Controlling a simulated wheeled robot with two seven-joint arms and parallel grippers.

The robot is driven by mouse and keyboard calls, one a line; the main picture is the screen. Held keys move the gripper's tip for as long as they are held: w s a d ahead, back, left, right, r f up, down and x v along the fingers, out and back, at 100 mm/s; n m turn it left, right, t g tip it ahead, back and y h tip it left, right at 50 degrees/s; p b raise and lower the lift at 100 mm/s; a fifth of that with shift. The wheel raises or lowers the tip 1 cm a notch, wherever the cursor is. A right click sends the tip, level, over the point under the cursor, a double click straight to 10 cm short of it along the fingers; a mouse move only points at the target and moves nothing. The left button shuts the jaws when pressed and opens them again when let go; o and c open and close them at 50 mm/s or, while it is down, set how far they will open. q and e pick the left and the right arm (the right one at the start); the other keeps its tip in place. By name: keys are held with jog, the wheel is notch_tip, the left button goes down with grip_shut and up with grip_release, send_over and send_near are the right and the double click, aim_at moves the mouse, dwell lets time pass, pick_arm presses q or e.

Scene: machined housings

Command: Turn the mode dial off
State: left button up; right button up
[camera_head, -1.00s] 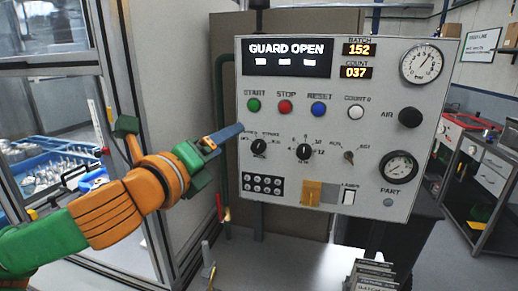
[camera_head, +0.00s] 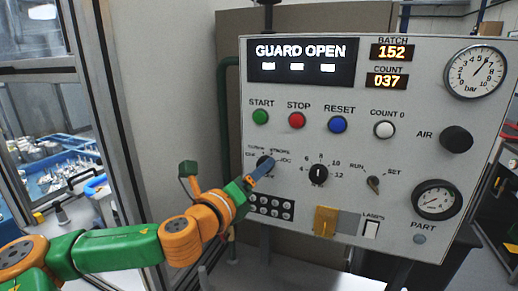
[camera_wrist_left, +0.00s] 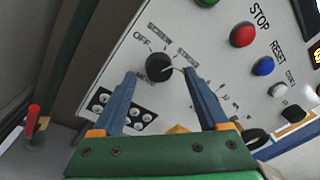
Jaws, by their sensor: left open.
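The mode dial is a round black knob on the grey control panel. In the left wrist view the dial (camera_wrist_left: 158,66) shows between my fingertips, with OFF at its upper left, SCREW above and another label at its upper right. Its white mark points right, away from OFF. In the head view the dial (camera_head: 263,160) is partly covered by my blue fingers. My left gripper (camera_head: 266,167) is open at the dial and also shows in the left wrist view (camera_wrist_left: 159,74). One finger is on each side of the knob; contact cannot be told. My right gripper is not in view.
A second black dial (camera_head: 318,174) and a RUN/SET key switch (camera_head: 373,183) sit to the right. START (camera_head: 260,117), STOP (camera_head: 297,120) and RESET (camera_head: 338,124) buttons are above. A block of small sockets (camera_head: 271,207) lies below. The display (camera_head: 302,61) reads GUARD OPEN.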

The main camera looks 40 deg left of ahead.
pick_arm(q)
jog(key=shift+w+a+f, duration=0.1)
jog(key=shift+w+f, duration=0.05)
jog(key=shift+w, duration=0.75)
jog(key=shift+c, duration=0.3)
jog(key=shift+s, duration=0.1)
grip_shut()
jog(key=shift+d+n+t+y+b, duration=0.1)
jog(key=shift+n+t+y+b, duration=0.2)
jog(key=shift+n+b, duration=2.05)
jog(key=shift+d+n+t+y+b, duration=0.1)
jog(key=shift+n+y+b, duration=0.5)
jog(key=shift+n, duration=3.4)
jog(key=shift+n+t+y+b, duration=0.2)
jog(key=shift+n+b, duration=1.45)
jog(key=shift+n, duration=1.8)
